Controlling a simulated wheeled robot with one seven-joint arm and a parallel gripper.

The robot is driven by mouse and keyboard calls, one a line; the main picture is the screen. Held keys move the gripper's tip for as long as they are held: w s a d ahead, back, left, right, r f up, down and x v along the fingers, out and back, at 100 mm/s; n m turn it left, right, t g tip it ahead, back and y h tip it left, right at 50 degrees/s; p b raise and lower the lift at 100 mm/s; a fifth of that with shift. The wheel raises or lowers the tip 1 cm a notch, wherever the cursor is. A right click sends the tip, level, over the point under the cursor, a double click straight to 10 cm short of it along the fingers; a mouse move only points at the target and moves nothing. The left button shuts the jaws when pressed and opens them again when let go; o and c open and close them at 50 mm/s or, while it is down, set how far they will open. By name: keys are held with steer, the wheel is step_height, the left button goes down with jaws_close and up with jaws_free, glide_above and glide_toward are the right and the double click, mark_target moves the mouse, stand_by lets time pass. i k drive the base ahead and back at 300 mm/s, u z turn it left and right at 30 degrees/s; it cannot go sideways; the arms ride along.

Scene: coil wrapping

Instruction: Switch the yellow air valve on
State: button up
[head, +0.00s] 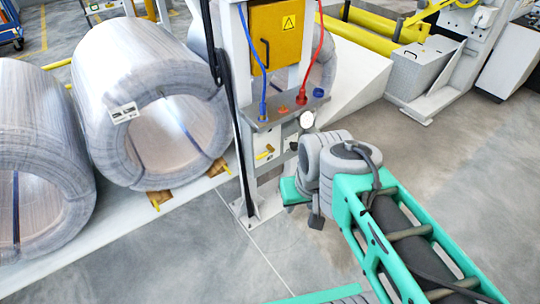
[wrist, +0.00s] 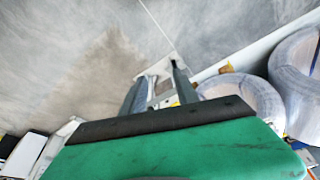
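A small yellow valve handle (head: 264,153) shows in the head view on the white panel under the grey shelf of the post. It lies slanted, near level; whether that is on or off I cannot tell. My gripper (head: 316,214) is low and to the right of the panel, apart from the handle, with its green body partly hidden behind my wrist. In the wrist view my gripper (wrist: 158,92) has two dark fingers spread apart, with nothing held between them. I cannot clearly make out the valve in the wrist view.
The grey shelf (head: 275,117) carries red and blue hose fittings above the panel. A yellow box (head: 276,38) hangs higher on the post. Large wire coils (head: 155,100) lie to the left. The floor (head: 450,150) at right is clear.

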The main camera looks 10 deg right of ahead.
mark_target(269, 147)
steer(key=k, duration=0.55)
steer(key=u, duration=0.75)
steer(key=i, duration=1.25)
